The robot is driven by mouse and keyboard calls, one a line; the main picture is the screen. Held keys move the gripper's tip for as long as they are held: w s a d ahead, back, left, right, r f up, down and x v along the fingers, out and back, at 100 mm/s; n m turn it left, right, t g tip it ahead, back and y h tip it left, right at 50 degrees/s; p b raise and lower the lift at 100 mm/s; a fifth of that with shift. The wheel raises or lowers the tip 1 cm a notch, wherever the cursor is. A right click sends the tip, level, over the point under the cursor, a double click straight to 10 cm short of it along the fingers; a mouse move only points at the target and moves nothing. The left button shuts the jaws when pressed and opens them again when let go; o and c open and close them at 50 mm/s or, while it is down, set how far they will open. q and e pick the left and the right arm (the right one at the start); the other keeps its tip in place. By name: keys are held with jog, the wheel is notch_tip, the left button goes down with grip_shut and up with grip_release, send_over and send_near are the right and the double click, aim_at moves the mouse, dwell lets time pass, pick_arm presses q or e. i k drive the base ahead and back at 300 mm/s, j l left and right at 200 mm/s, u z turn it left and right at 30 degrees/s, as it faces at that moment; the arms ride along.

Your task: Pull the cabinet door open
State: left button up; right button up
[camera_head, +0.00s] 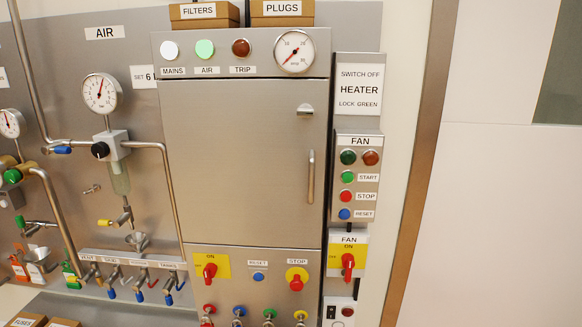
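The grey metal cabinet door (240,160) is in the middle of the head view and looks shut, flush with its frame. A vertical bar handle (311,177) is on its right side. A small latch or lock piece (305,110) sits above the handle near the door's upper right corner. Neither of my grippers shows in the head view.
Right of the cabinet are a fan button box (358,178) and a red fan switch (347,262). Pipes, valves and an air gauge (102,93) fill the wall at left. Knobs and switches sit below the door. Cardboard boxes (204,14) stand on top.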

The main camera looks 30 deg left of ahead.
aim_at(246, 170)
jog(key=u, duration=1.2)
